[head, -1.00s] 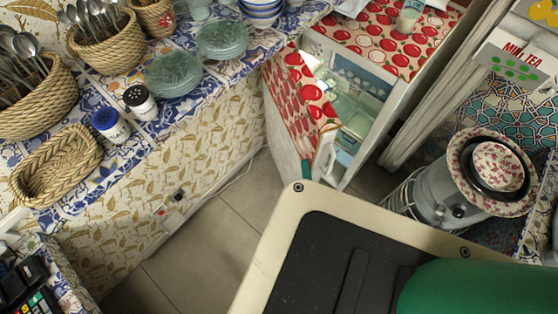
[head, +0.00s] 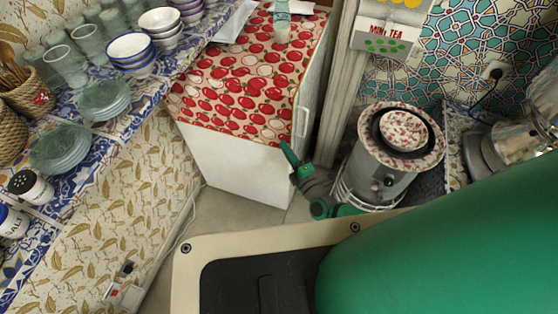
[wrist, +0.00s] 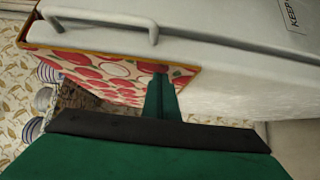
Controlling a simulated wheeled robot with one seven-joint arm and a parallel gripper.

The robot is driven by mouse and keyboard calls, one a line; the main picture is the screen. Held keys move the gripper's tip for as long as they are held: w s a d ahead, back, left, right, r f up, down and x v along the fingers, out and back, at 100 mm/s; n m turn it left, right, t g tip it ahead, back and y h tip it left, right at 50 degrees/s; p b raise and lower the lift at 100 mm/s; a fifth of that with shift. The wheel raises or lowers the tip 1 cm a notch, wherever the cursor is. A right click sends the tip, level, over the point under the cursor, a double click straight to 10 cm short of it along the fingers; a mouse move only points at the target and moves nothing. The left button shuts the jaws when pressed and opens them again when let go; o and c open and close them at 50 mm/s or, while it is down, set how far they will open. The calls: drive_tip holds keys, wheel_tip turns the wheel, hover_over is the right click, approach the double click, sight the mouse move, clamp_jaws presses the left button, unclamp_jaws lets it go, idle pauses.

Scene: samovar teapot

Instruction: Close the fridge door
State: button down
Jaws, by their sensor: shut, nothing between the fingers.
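My gripper (head: 287,150) is shut and empty, at the right edge of the front just below the pattern. In the wrist view its green finger (wrist: 162,98) overlaps the patterned panel. Whether it touches cannot be told.
A tiled counter (head: 40,235) with bowls (head: 132,50), glass plates (head: 103,100) and shakers runs along the left. A round grey heater (head: 385,165) stands close right of my gripper. A narrow strip of floor (head: 235,215) lies before the fridge.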

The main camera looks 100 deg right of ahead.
drive_tip(key=shift+s+d+r, duration=0.2)
drive_tip(key=shift+s+d, duration=0.65)
drive_tip(key=shift+d, duration=0.2)
drive_tip(key=shift+s+d+r, duration=0.25)
drive_tip(key=shift+s, duration=0.1)
drive_tip(key=shift+w+a+f, duration=0.25)
drive_tip(key=shift+w+a, duration=0.1)
drive_tip(key=shift+a, duration=0.1)
approach(290, 140)
drive_tip(key=s+a+f, duration=0.1)
drive_tip(key=a, duration=0.2)
drive_tip(key=shift+w+a+f, duration=0.1)
drive_tip(key=shift+f, duration=0.1)
